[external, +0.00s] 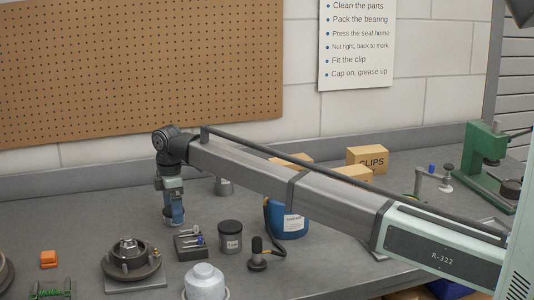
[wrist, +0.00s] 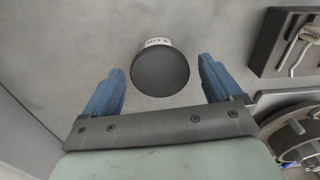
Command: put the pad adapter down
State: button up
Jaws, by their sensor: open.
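My gripper (external: 174,222) hangs pointing down over the bench, left of the middle in the external view. In the wrist view its two blue fingers (wrist: 160,68) are spread apart. A dark round piece with a small white label (wrist: 160,74) shows between them, with visible gaps on both sides. I cannot tell whether it is the pad adapter, nor its height relative to the fingertips. I cannot make out this piece clearly in the external view.
A tray with small tools (external: 191,245), a dark jar (external: 231,238) and a bearing hub (external: 131,261) stand close by in front. A grey can (external: 224,187) stands behind to the right. A blue tub (external: 287,221) is further right, partly behind my arm.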

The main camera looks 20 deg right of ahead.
aim_at(231, 226)
jog(key=shift+r, duration=2.15)
jog(key=shift+o, duration=0.4)
jog(key=s+d+r+m+t+y, duration=0.2)
jog(key=s+d+r+m, duration=0.25)
jog(key=s+d, duration=0.45)
jog(key=s+d+r+m+t+y, duration=0.1)
jog(key=s+d+r+m, duration=0.35)
jog(key=s, duration=0.75)
jog(key=shift+m, duration=0.5)
jog(key=w+f, duration=0.1)
jog(key=f, duration=0.5)
jog(key=w+f, duration=0.1)
jog(key=f, duration=0.1)
jog(key=shift+w+f, duration=0.35)
jog(key=shift+f, duration=0.05)
jog(key=shift+s+a+x, duration=0.15)
jog(key=shift+x, duration=1.2)
jog(key=shift+s+a+x, duration=0.15)
jog(key=shift+x, duration=1.25)
